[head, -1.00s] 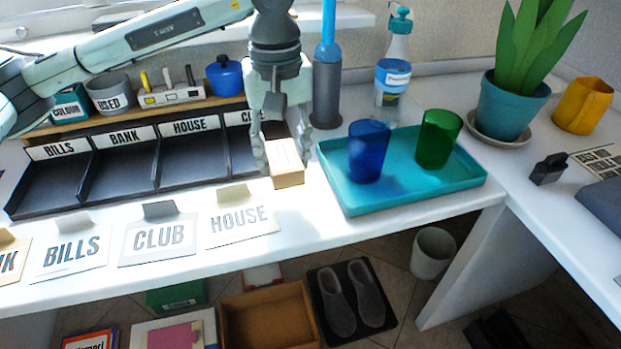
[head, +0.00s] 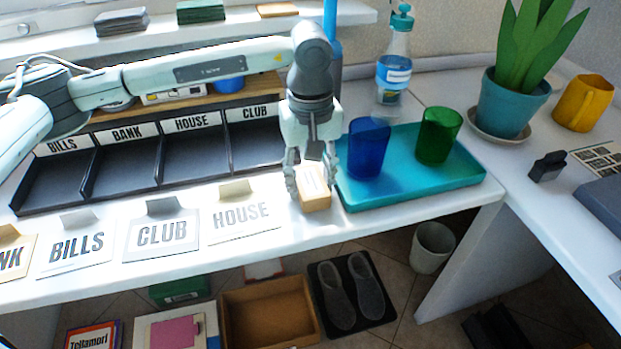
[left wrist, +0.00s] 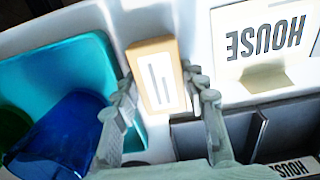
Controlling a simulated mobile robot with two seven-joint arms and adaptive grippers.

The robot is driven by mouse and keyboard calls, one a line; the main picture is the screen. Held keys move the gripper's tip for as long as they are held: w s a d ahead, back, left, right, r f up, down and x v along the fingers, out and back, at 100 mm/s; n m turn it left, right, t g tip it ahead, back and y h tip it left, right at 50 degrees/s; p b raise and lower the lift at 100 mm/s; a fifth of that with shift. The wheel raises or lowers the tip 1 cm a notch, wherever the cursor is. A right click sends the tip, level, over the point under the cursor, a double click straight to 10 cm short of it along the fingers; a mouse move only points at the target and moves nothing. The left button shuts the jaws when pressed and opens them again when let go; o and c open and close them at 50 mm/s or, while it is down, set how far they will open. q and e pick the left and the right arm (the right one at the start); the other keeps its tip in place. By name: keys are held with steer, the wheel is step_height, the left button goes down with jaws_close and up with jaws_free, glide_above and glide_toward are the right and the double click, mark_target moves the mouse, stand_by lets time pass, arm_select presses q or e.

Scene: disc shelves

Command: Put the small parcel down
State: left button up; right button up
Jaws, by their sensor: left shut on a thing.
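The small parcel (head: 314,198), a tan box with a white label, is between the fingers of my left gripper (head: 311,182), which is shut on it. It is at or just above the white counter, near the front edge and just left of the turquoise tray. I cannot tell whether its underside touches the counter. In the left wrist view the parcel (left wrist: 152,62) lies between the two fingertips (left wrist: 160,84), its label facing the camera. My right gripper is not in view.
The turquoise tray (head: 435,188) holds a blue cup (head: 368,150) and a green cup (head: 438,136). A black sorter (head: 190,160) with labelled compartments stands behind. The HOUSE card (head: 240,216) lies left of the parcel. A cardboard box (head: 268,318) and slippers (head: 350,290) are below.

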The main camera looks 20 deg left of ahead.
mark_target(311, 181)
arm_select(q)
steer(key=shift+f, duration=0.1)
steer(key=o, duration=0.7)
steer(key=shift+o, duration=1.1)
step_height(311, 181, up, 2)
steer(key=shift+r, duration=0.1)
step_height(311, 181, up, 10)
steer(key=b, duration=0.1)
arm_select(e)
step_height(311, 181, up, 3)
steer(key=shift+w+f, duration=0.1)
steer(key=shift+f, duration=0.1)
